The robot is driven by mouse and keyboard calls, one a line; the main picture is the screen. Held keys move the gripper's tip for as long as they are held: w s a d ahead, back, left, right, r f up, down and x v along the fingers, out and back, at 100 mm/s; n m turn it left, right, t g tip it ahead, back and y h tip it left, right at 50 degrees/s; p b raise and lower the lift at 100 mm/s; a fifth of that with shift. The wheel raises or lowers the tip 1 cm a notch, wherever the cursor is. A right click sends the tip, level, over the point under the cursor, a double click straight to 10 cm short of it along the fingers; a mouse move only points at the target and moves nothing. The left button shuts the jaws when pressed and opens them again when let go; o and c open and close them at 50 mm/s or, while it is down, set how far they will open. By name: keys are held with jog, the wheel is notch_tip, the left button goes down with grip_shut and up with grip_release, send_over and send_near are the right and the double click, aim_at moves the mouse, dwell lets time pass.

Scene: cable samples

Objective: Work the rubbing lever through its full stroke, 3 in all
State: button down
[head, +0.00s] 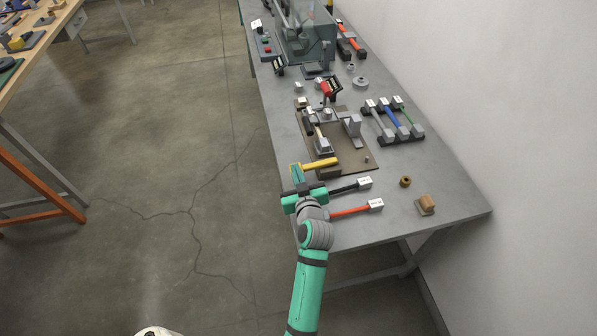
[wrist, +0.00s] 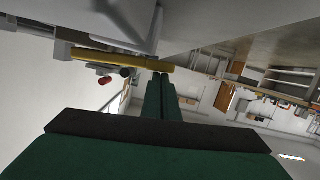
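The rubbing lever appears to be the yellow bar (head: 320,164) on the brown-based rig (head: 350,160) on the grey bench. In the wrist view the yellow bar (wrist: 120,60) runs sideways just beyond my fingertips. My gripper (head: 297,172) is at the bar's left end, by the bench's left edge. In the wrist view the green fingers of my gripper (wrist: 160,76) are together with nothing visible between them. The tips look touching or very close to the bar; I cannot tell which.
Cables with black (head: 347,187) and red (head: 350,210) sheaths lie right of my gripper. A rack of cable samples (head: 400,137) stands farther right. A brass ring (head: 405,181) and a wooden block (head: 426,204) sit near the right edge. Floor left of the bench is clear.

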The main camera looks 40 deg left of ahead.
jog(key=s+d+r, duration=0.6)
jog(key=s, duration=0.1)
jog(key=shift+d+r, duration=0.2)
jog(key=shift+d, duration=0.2)
dwell(0.7)
notch_tip(320, 180, up, 4)
jog(key=w+d+m, duration=0.2)
jog(key=m, duration=0.1)
jog(key=shift+g+y, duration=0.4)
jog(key=shift+g, duration=0.1)
jog(key=shift+w+a+f, duration=0.95)
jog(key=shift+a+f, duration=0.05)
jog(key=shift+a, duration=0.3)
jog(key=shift+w+a+f, duration=0.95)
jog(key=shift+a+f, duration=0.1)
jog(key=shift+a, duration=0.3)
jog(key=shift+w+a+f, duration=0.95)
jog(key=shift+a+f, duration=0.05)
jog(key=shift+a, duration=0.3)
